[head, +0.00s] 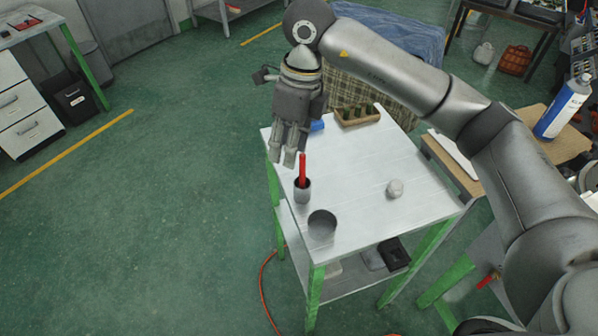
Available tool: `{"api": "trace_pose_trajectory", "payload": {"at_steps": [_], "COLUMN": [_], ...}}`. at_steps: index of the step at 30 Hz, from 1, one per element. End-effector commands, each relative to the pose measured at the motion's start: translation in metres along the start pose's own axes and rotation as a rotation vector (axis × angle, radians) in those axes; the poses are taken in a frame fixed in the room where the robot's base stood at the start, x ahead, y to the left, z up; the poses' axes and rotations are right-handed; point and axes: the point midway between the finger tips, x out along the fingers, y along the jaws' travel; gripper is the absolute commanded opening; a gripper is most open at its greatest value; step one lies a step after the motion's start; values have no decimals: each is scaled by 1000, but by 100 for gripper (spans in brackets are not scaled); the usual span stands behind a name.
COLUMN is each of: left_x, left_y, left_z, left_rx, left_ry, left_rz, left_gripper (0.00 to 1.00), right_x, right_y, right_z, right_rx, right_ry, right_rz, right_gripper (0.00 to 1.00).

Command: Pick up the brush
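The brush shows as a red handle (303,169) standing upright in a small grey cup (302,191) near the left edge of the white table (355,205). Its lower end is hidden inside the cup. My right gripper (282,158) points down just above and left of the handle's top. Its fingers look apart from the handle in the picture, with nothing seen between them. Whether they are open or shut is hard to make out at this size. My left gripper is not in view.
A grey round container (322,224) stands just in front of the cup. A whitish lump (395,188) lies to the right. A brown tray (357,115) and a blue item (317,126) sit at the back. A blue and white bottle (563,107) stands far right. The table's middle is clear.

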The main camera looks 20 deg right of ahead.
Motion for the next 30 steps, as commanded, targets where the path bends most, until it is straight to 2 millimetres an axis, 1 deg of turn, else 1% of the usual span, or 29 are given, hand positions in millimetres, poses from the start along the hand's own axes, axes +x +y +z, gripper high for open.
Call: {"api": "trace_pose_trajectory", "payload": {"at_steps": [1, 3, 6, 8, 12, 15, 20, 23, 27, 30], "left_x": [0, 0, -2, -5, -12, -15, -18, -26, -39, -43], "left_y": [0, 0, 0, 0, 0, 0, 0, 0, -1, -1], "left_z": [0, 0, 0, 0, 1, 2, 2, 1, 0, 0], "left_rx": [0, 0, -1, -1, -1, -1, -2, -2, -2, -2], "left_ry": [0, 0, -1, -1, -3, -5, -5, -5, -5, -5], "left_rz": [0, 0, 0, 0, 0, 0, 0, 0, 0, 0], "left_gripper": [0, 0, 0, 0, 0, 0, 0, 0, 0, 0], "right_x": [-8, -15, -15, -9, 14, 27, 37, 45, 64, 78], "right_y": [-12, -24, -32, -34, -36, -37, -38, -38, -37, -40], "right_z": [-8, -16, -24, -26, -28, -29, -29, -27, -25, -26], "right_rx": [18, 37, 52, 55, 55, 54, 53, 52, 52, 52], "right_ry": [37, 76, 106, 113, 112, 111, 109, 110, 111, 110], "right_rz": [-48, -91, -119, -124, -121, -121, -122, -120, -119, -119], "right_gripper": [39, 39, 39, 39, 39, 39, 39, 39, 39, 39]}}
